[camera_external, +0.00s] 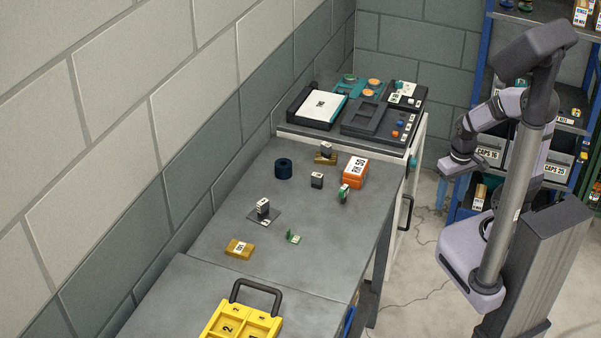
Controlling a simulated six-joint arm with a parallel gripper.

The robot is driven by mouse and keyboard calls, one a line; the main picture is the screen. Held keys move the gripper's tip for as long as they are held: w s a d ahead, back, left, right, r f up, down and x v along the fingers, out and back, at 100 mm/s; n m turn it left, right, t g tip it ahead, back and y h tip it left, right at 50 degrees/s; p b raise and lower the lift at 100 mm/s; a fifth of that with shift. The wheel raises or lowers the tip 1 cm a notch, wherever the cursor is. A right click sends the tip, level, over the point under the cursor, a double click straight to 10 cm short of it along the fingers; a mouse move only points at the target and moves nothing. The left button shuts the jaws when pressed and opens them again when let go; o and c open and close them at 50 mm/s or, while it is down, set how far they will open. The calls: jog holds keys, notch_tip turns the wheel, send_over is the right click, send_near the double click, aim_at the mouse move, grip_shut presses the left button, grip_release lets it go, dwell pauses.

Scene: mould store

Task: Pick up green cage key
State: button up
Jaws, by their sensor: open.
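A small green piece (294,237) lies on the grey bench top, near its middle front. A second small item with green on it (344,192) stands farther back, beside the orange box. Both are too small to tell for certain which one is the green cage key. My gripper (458,167) hangs to the right of the bench, off its edge and well apart from both. It is open with nothing visible in it. Its fingers show small in this view.
The grey bench (215,232) also holds an orange box (356,171), a dark roll (283,169), a tan block (240,249) and small dark blocks. A yellow case (241,319) stands at the front. Trays stand at the back; shelves (483,180) are behind my arm.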

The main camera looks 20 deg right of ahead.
aim_at(347, 190)
jog(key=w+a+r+n+t+y+p, duration=0.1)
jog(key=w+a+r+n+t+p, duration=0.2)
jog(key=w+r, duration=0.4)
jog(key=w+a+r+n+t+y, duration=0.1)
jog(key=w+a+r+n+t, duration=0.15)
jog(key=w+r+t, duration=0.45)
jog(key=w+a+r+n+t+y+p, duration=0.1)
jog(key=w+a+r+n+t+p, duration=0.15)
jog(key=w+r, duration=0.45)
jog(key=s+a+f+g+y+b, duration=0.1)
jog(key=s+a+f, duration=0.1)
jog(key=a+f, duration=0.3)
jog(key=s+a+f+m+g+y+b, duration=0.1)
jog(key=s+a+f+y+b, duration=0.1)
jog(key=a+f, duration=0.4)
jog(key=s+a+f+g+y+b, duration=0.1)
jog(key=a+f, duration=0.4)
jog(key=f, duration=0.6)
jog(key=shift+s+a+f+m+y+b, duration=0.2)
jog(key=shift+s+f+m+y+b, duration=0.25)
jog(key=shift+b, duration=0.2)
jog(key=shift+w+a+r+t+b, duration=0.1)
jog(key=shift+w+r+t+b, duration=0.15)
jog(key=shift+t, duration=0.3)
